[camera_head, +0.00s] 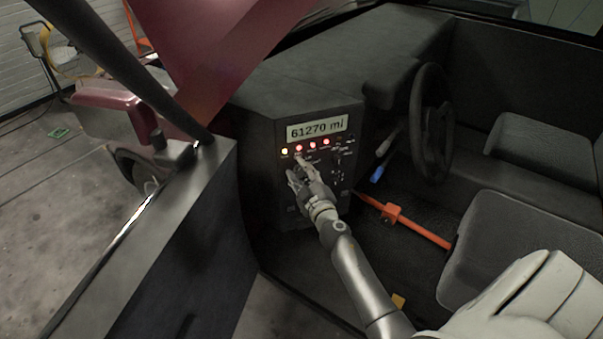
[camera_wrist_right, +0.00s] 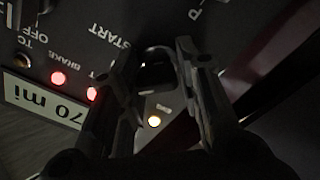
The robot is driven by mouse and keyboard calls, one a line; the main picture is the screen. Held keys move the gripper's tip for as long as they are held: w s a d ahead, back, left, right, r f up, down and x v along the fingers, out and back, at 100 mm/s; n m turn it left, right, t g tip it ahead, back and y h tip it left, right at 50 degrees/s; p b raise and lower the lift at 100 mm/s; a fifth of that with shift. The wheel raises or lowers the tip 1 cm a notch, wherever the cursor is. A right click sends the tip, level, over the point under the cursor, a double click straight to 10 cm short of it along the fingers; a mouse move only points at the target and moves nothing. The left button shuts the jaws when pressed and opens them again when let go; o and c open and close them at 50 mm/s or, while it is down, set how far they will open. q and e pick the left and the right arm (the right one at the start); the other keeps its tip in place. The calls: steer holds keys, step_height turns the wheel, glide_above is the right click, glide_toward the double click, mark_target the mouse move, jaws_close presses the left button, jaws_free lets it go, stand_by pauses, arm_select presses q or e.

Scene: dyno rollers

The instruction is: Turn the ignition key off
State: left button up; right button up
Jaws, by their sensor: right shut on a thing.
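The dark ignition key (camera_wrist_right: 154,74) shows in the right wrist view between the fingers of my right gripper (camera_wrist_right: 160,60), against the panel near the START and OFF labels. Its exact turn angle is too dark to tell. In the head view my right gripper (camera_head: 295,172) is at the upper left of the black control panel (camera_head: 335,185), just below the row of lights, and hides the key. It is shut on the key. My left gripper is not in view.
The lit display (camera_head: 317,128) reads 61270 mi. A yellow light (camera_head: 284,151) and several red lights glow below it. The steering wheel (camera_head: 431,122) and an orange bar (camera_head: 420,228) are to the right. The open door (camera_head: 150,240) stands at left.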

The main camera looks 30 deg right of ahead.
steer(key=shift+r+n, duration=0.1)
steer(key=shift+n, duration=0.2)
steer(key=n, duration=0.3)
steer(key=shift+b, duration=0.4)
steer(key=n, duration=0.5)
steer(key=shift+w+b, duration=0.1)
steer(key=shift+b, duration=0.2)
steer(key=shift+r+n, duration=0.1)
steer(key=shift+n, duration=0.2)
steer(key=o, duration=0.9)
steer(key=shift+o, duration=0.2)
steer(key=shift+s+a+f, duration=0.1)
steer(key=shift+s+f, duration=0.1)
steer(key=shift+f, duration=0.05)
steer(key=shift+s, duration=0.3)
steer(key=v, duration=1.1)
